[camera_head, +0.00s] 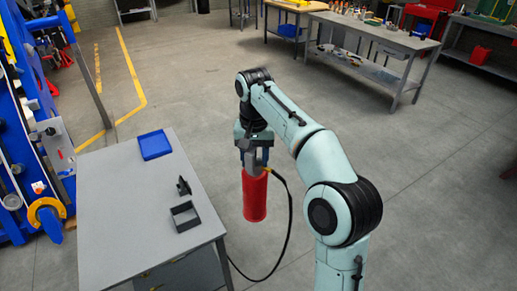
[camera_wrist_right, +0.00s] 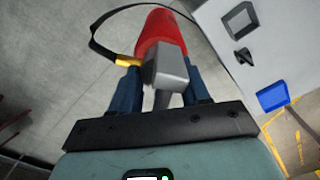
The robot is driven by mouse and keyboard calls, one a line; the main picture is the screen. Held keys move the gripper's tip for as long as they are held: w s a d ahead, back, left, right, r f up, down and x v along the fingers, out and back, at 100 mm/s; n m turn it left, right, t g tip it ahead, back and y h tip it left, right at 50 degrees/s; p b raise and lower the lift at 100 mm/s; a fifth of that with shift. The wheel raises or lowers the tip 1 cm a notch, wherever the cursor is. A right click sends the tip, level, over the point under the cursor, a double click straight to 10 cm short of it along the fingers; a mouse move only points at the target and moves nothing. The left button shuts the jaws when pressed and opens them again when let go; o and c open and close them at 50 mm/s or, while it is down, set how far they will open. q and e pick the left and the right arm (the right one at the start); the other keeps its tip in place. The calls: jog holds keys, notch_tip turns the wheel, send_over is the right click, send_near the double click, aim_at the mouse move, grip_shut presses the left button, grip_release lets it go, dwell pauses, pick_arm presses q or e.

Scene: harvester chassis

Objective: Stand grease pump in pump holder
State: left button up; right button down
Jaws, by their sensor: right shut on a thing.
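The grease pump (camera_head: 255,197) is a red cylinder with a grey head and a black hose. It hangs upright in the head view, just right of the grey table and clear of it. My right gripper (camera_head: 254,158) is shut on its grey head. In the right wrist view the red body of the pump (camera_wrist_right: 160,30) points away between the blue fingers of the gripper (camera_wrist_right: 162,88). The pump holder appears to be the black open square box (camera_head: 185,217) near the table's right edge; it also shows in the wrist view (camera_wrist_right: 227,22). My left gripper is not in view.
On the grey table (camera_head: 120,200), a small black bracket (camera_head: 183,186) stands behind the box and a blue tray (camera_head: 155,145) lies at the far corner. The pump's black hose (camera_head: 289,225) loops down to the right. A blue machine (camera_head: 15,150) stands left.

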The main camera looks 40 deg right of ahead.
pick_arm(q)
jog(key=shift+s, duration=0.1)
pick_arm(e)
jog(key=a+f+n, duration=0.2)
jog(key=a+f, duration=0.3)
jog(key=f, duration=0.5)
jog(key=a+f+n, duration=0.3)
jog(key=a+f, duration=0.2)
jog(key=f, duration=0.4)
jog(key=a+f+n, duration=0.2)
jog(key=a+f, duration=0.3)
jog(key=f, duration=0.5)
jog(key=shift+s+a+f+n, duration=0.3)
jog(key=shift+s+f, duration=0.05)
